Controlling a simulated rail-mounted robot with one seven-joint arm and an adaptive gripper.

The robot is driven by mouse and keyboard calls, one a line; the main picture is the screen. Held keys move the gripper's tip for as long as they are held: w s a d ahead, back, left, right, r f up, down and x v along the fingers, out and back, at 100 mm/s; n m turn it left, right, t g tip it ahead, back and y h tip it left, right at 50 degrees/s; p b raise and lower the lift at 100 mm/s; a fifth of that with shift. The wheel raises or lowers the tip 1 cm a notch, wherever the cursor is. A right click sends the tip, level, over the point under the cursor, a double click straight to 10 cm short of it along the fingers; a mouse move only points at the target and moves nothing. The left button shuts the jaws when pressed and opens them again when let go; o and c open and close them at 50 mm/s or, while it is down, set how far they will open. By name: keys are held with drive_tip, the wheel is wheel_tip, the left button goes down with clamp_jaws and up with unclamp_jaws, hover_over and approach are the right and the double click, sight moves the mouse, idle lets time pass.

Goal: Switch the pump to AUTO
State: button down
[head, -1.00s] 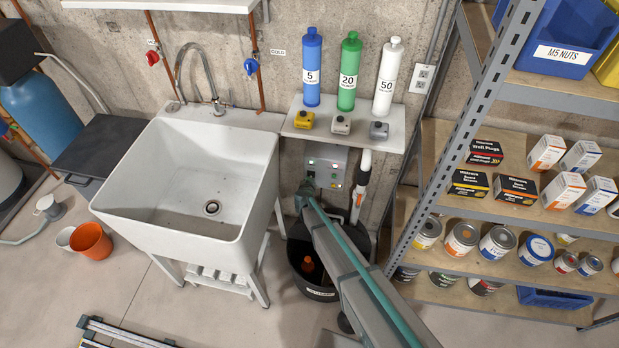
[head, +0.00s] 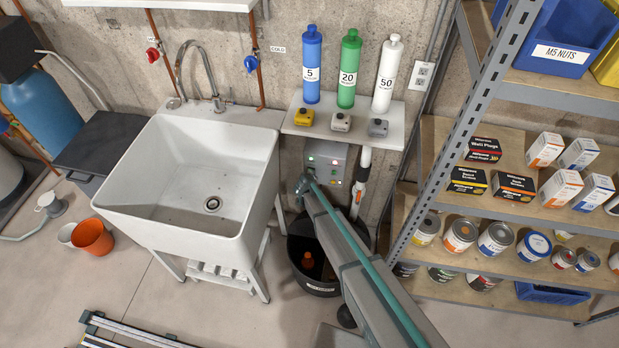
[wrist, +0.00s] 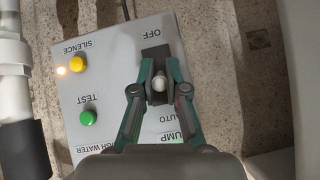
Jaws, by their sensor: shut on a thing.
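The grey pump control box (head: 340,160) is on the wall under the small shelf. In the wrist view the box face (wrist: 112,60) appears upside down, with OFF at the top and AUTO and PUMP lower down. My gripper (wrist: 158,80) is shut on the pale knob of the switch lever (wrist: 158,85), a finger on each side. Dark slot plate shows beyond the knob toward OFF; the lever's exact setting is hard to tell. In the head view my arm covers the box's lower left, and the fingers are not clear.
A yellow button (wrist: 77,64) by SILENCE and a green button (wrist: 88,117) by TEST sit beside the switch. A white pipe (head: 362,170) runs right of the box. The sink (head: 255,190) stands left, metal shelving (head: 455,130) right, and a black bucket (head: 320,288) below.

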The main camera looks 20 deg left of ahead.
drive_tip(key=c, duration=1.2)
unclamp_jaws()
drive_tip(key=v, duration=1.2)
